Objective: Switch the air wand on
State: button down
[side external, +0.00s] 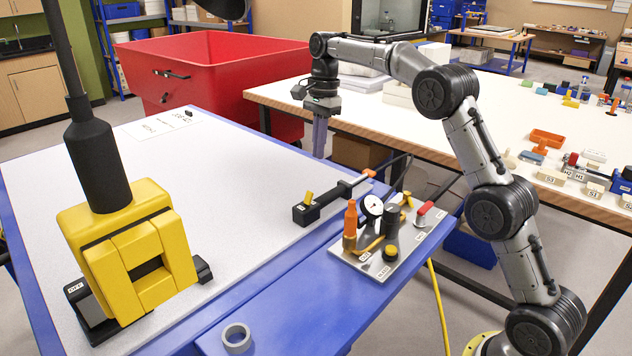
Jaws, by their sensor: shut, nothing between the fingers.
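What looks like the air wand is a black block with a yellow lever (309,197) and a thin rod with an orange-red collar, lying near the right edge of the pale worktop. Beside it, a metal panel (378,268) carries a round gauge (371,207), an orange-topped brass fitting (350,222), black knobs and a red-handled valve (424,209). I cannot tell which control belongs to the wand. My gripper (319,155) points down, shut and empty, beyond the wand and the panel, apart from both. Its exact height is unclear.
A large yellow and black device (130,250) with a thick dark stem stands at the left. A grey ring (236,338) lies on the blue frame. A red bin (215,80) is behind. A white table (440,110) at right holds small parts. The middle worktop is clear.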

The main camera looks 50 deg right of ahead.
aim_at(309, 191)
jog(key=f, duration=0.6)
jog(key=a+f, duration=0.1)
jog(key=f, duration=0.3)
jog(key=shift+a+r+h, duration=0.35)
jog(key=shift+a+h, duration=0.15)
jog(key=shift+h, duration=0.6)
jog(key=shift+a+r+h, duration=0.15)
jog(key=shift+a+h, duration=0.25)
jog(key=shift+h, duration=0.4)
jog(key=a+h, duration=0.1)
jog(key=h, duration=0.1)
jog(key=a+h, duration=0.1)
jog(key=h, duration=0.1)
jog(key=shift+w+a+h, duration=0.1)
jog(key=shift+h, duration=0.3)
jog(key=shift+r, duration=0.2)
jog(key=shift+r, duration=0.7)
